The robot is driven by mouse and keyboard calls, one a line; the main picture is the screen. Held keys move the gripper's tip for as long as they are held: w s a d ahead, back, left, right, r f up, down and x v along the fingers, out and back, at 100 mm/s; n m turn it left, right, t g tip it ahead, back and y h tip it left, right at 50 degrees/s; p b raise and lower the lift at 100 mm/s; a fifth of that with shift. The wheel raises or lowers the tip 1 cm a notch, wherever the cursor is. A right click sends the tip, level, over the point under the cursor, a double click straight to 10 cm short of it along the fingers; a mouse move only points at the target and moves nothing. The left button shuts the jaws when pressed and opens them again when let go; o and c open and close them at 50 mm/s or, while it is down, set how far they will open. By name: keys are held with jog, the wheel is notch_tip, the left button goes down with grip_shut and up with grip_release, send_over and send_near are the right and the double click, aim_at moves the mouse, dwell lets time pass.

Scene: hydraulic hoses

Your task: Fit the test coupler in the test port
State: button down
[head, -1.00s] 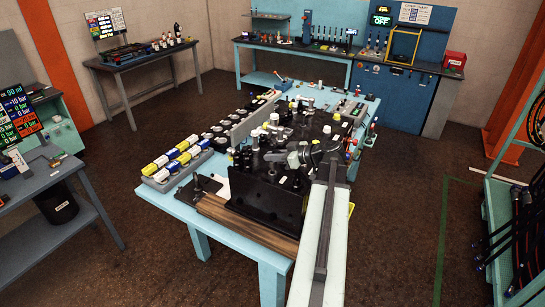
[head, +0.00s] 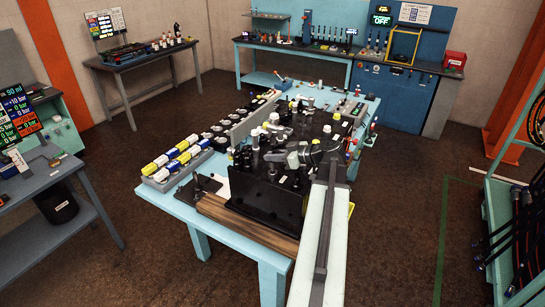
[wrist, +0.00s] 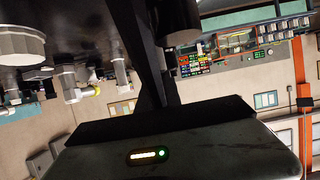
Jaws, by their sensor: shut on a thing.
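My arm reaches from the bottom of the head view over the bench, and my gripper (wrist: 150,60) is low among the fittings there. In the wrist view its dark fingers are close together. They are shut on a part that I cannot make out. A dark cylinder (wrist: 182,22) shows beside the fingers, and I cannot tell whether it is held. A black block (head: 265,200) stands on the near end of the bench, with several fittings behind it. I cannot single out the test coupler or the test port.
The light blue bench (head: 190,212) is crowded. A rack of yellow, blue and white capped parts (head: 172,163) lines its left side. A grey table (head: 75,175) stands at left, and a hose rack (head: 495,215) at right. Floor is clear between the bench and both.

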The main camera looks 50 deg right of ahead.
jog(key=shift+f+b, duration=1.05)
jog(key=shift+f, duration=0.1)
jog(key=c, duration=1.5)
grip_release()
jog(key=shift+o, duration=0.2)
jog(key=p+v, duration=0.3)
jog(key=v, duration=0.4)
jog(key=shift+s+r, duration=0.2)
jog(key=shift+s, duration=0.15)
jog(key=shift+d, duration=0.1)
